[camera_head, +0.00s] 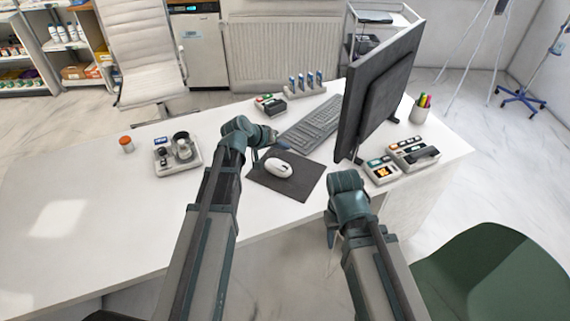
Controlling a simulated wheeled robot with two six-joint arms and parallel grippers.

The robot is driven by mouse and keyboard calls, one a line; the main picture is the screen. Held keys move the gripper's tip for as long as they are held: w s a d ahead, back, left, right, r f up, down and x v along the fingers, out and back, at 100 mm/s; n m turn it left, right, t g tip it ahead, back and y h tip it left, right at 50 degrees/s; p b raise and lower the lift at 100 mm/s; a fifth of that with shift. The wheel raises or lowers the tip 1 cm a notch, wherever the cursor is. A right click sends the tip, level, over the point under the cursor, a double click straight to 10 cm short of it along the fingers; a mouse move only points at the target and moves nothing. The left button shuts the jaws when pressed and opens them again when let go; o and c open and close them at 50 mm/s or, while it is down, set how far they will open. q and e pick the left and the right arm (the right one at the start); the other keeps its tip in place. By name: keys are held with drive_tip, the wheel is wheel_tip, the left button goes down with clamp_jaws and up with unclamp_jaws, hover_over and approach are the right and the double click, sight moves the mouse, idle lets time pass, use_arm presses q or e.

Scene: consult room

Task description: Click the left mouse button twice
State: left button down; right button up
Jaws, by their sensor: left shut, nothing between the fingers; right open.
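A white computer mouse (279,167) lies on a dark mouse pad (301,184) on the white desk. My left gripper (272,139) is shut and empty, just beyond the mouse and slightly to its left. It appears apart from the mouse, near the pad's far edge. Which side of the mouse is the left button is too small to make out. My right gripper (332,234) is open and points down by the desk's front edge, to the right of the pad and apart from the mouse. Its fingers are partly hidden by my wrist.
A keyboard (312,122) lies beyond the pad, and a large monitor (380,95) stands to the right. Small devices (383,170) sit right of the pad. A grey device tray (177,155) and an orange-capped bottle (126,144) stand left. The desk's left part is clear.

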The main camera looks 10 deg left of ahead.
sight(285, 165)
use_arm(q)
wheel_tip(285, 165, up, 4)
drive_tip(key=p, duration=0.3)
drive_tip(key=shift+f, duration=0.15)
drive_tip(key=shift+f, duration=0.15)
wheel_tip(285, 165, down, 9)
drive_tip(key=b, duration=0.8)
drive_tip(key=shift+r+b, duration=0.2)
drive_tip(key=shift+b, duration=0.15)
idle(1.3)
drive_tip(key=shift+f+b, duration=0.4)
drive_tip(key=shift+f+b, duration=0.3)
idle(0.5)
drive_tip(key=shift+r+p, duration=0.75)
